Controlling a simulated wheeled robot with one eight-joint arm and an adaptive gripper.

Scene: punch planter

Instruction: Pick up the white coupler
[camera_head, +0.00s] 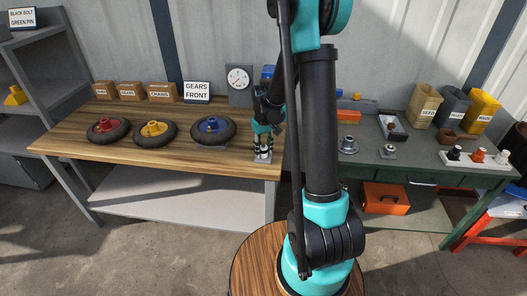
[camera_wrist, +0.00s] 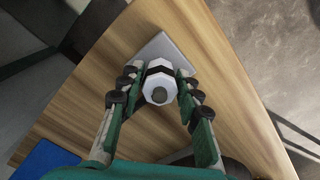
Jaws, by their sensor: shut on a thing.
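In the wrist view the white coupler (camera_wrist: 160,86) sits between the two fingers of my gripper (camera_wrist: 157,92). It looks like a white hexagonal piece with a dark band and a grey round centre. My gripper is shut on it, with a finger pressed to each side. A grey square plate (camera_wrist: 157,47) lies under or just behind the coupler on the wooden table. In the head view my gripper (camera_head: 263,150) points down at the front right corner of the wooden table; the coupler is small and mostly covered there. I cannot tell whether it touches the plate.
Three wheels with red (camera_head: 108,129), yellow (camera_head: 155,130) and blue (camera_head: 211,128) hubs lie on the wooden table (camera_head: 75,140) to the left. A dial gauge (camera_head: 238,79) stands behind. A green bench (camera_head: 400,168) with several parts and bins is on the right.

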